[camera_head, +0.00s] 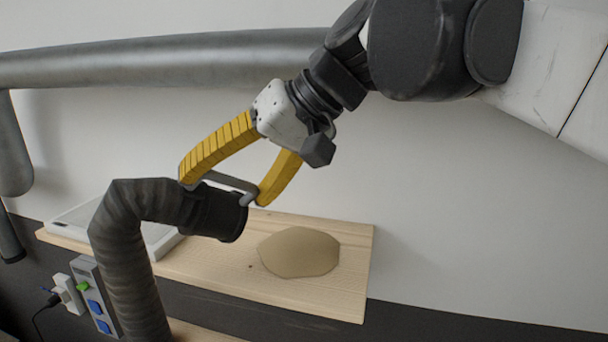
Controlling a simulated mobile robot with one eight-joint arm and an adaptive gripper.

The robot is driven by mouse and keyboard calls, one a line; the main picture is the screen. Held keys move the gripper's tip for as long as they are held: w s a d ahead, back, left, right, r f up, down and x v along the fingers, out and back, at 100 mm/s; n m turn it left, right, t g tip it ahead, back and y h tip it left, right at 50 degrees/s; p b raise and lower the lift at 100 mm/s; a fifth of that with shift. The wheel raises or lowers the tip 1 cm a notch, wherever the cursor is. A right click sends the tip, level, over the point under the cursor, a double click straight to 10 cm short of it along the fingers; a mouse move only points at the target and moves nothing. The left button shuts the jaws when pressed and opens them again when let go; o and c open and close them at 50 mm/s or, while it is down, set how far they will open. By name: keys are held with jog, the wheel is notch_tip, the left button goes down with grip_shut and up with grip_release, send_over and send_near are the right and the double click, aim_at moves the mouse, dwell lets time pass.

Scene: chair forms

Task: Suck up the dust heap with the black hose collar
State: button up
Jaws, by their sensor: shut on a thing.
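The black hose collar (217,213) is the open end of a dark ribbed hose (122,235) that bends up from below. My gripper (222,189) has yellow fingers and is shut on a grey handle (231,182) on top of the collar. The collar hangs tilted, its mouth facing right and a little down. The tan dust heap (299,252) lies flat on a wooden board, right of the collar and apart from it in the picture. The collar's exact height above the board cannot be told.
The wooden board (345,295) has bare room around the heap. A white tray-like object (160,240) lies on its left, behind the hose. A power strip (95,295) with plugs is at lower left. A thick grey pipe (160,62) runs along the white wall.

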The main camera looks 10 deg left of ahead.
jog(key=w+d+f+b, duration=0.3)
jog(key=w+f+b, duration=0.1)
jog(key=f, duration=0.2)
jog(key=shift+w+d+f, duration=0.25)
jog(key=shift+d+f, duration=0.15)
jog(key=shift+r, duration=0.1)
dwell(1.8)
notch_tip(320, 180, up, 10)
jog(key=p, duration=0.5)
dwell(0.6)
